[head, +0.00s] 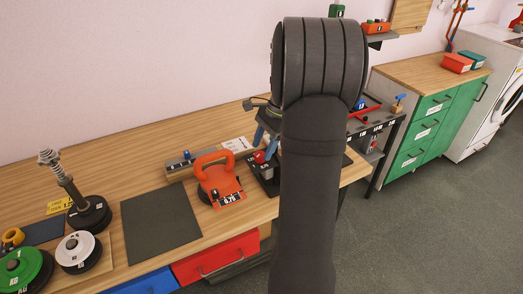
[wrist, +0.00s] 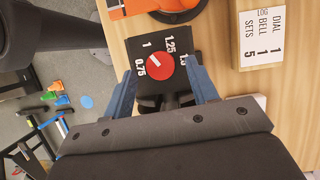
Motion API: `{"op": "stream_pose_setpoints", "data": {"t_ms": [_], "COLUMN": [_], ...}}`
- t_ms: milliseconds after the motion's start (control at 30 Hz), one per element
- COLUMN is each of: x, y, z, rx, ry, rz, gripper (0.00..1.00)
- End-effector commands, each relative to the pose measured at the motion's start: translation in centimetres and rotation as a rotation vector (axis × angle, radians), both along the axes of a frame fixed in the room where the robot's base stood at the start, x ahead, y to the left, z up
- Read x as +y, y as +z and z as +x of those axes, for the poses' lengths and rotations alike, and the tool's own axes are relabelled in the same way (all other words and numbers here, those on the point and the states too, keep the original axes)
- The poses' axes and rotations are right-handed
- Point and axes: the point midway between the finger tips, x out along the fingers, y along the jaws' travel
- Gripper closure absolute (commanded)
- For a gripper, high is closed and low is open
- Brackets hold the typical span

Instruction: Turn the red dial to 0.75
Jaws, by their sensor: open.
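The red dial (wrist: 160,73) sits on a black box (wrist: 150,98) in the wrist view. Its white mark points up-left, roughly toward the printed 1. The labels 0.75, 1, 1.25 and 1.5 run around it, with 0.75 at its left. My gripper (wrist: 161,69) is open, its blue fingers on either side of the dial and box; contact cannot be told. In the head view the red dial (head: 259,157) shows left of my arm, and my gripper (head: 263,130) is partly hidden by the arm.
An orange kettlebell (head: 222,184) with a 0.75 plate stands left of the dial. A sign block (wrist: 261,35) reading "DIAL 1, LOG BELL 1, SETS 5" is beside it. A dark mat (head: 160,223) is bare; weight plates (head: 77,250) lie farther left.

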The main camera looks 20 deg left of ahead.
Motion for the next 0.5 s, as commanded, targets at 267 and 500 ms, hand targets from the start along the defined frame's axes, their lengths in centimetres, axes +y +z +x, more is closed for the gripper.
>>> {"op": "stream_pose_setpoints", "data": {"t_ms": [267, 500], "x": [0.5, 0.5], "y": [-1.8, -1.8], "z": [-0.5, -0.5], "rx": [0.0, -0.001], "ry": [0.0, 0.0], "rz": [0.0, -0.001], "gripper": [0.47, 0.49]}}
